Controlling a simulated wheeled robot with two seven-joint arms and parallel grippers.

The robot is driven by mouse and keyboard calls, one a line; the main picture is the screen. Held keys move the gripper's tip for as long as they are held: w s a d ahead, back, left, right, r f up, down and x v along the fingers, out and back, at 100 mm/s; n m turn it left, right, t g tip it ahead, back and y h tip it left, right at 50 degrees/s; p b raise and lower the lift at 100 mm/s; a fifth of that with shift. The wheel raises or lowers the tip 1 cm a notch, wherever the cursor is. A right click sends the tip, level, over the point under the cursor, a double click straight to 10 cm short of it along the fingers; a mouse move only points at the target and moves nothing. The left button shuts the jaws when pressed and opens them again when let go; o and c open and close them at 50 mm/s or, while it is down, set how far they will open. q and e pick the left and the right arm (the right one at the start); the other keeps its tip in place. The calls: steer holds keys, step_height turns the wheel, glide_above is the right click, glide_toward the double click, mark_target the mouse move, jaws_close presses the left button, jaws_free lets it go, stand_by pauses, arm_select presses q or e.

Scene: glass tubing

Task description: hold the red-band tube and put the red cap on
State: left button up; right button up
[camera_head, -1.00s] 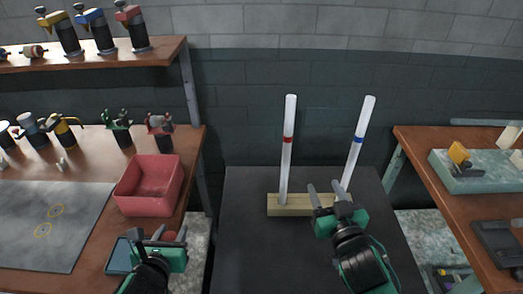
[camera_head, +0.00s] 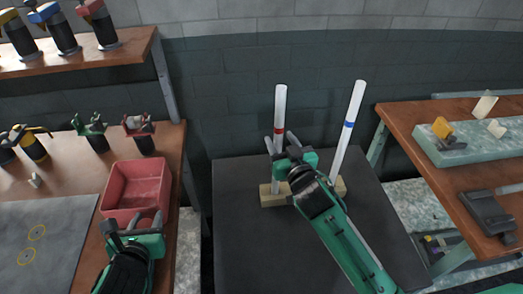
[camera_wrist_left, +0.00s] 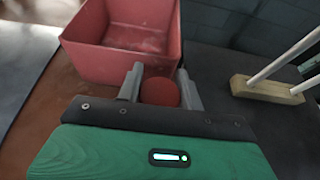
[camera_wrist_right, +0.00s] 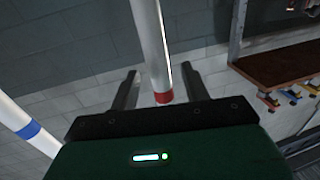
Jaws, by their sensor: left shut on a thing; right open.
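The white tube with the red band (camera_head: 280,104) stands upright in a wooden block (camera_head: 271,199). My right gripper (camera_head: 279,142) is open at the tube, just below the red band. In the right wrist view the red-band tube (camera_wrist_right: 150,35) runs between the spread fingers (camera_wrist_right: 158,74), with a gap visible on each side. My left gripper (camera_head: 136,224) is low at the left, in front of the red bin. In the left wrist view its fingers (camera_wrist_left: 160,75) are shut on the round red cap (camera_wrist_left: 160,93). The cap is not clear in the head view.
A blue-band tube (camera_head: 350,108) leans in the same block, right of the red-band tube. The red bin (camera_head: 137,188) stands on the left bench. A right bench (camera_head: 405,122) holds a pale stone-like slab (camera_head: 455,145). The dark table (camera_head: 240,245) is bare in front.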

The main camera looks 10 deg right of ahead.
steer(key=shift+w+a, duration=0.25)
steer(key=shift+w, duration=1)
steer(key=shift+c, duration=0.5)
jaws_close()
